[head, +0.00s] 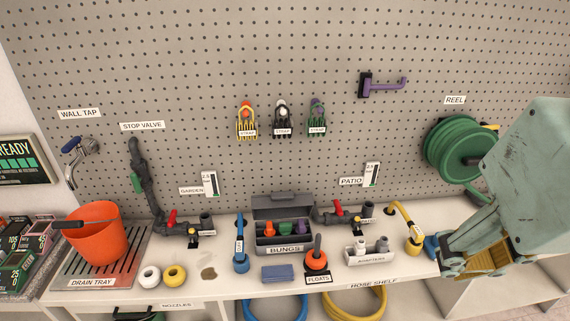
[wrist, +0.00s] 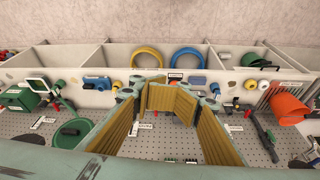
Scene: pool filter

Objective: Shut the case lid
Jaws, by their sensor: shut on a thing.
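The grey case (head: 284,248), labelled BUNGS, stands on the shelf against the pegboard in the head view. Its lid (head: 283,207) is raised at the back, and coloured bungs show inside. My gripper (head: 443,256) is at the far right of the head view, well apart from the case. In the wrist view my gripper (wrist: 172,98) has its yellow-padded fingers drawn together at the tips. I cannot make out what is between them. The fingers seem to hide the case in the wrist view.
A blue tool (head: 240,258) stands left, valve piping (head: 337,214) right. White adapters (head: 368,253) and a yellow-handled hose piece (head: 407,224) stand between case and gripper.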

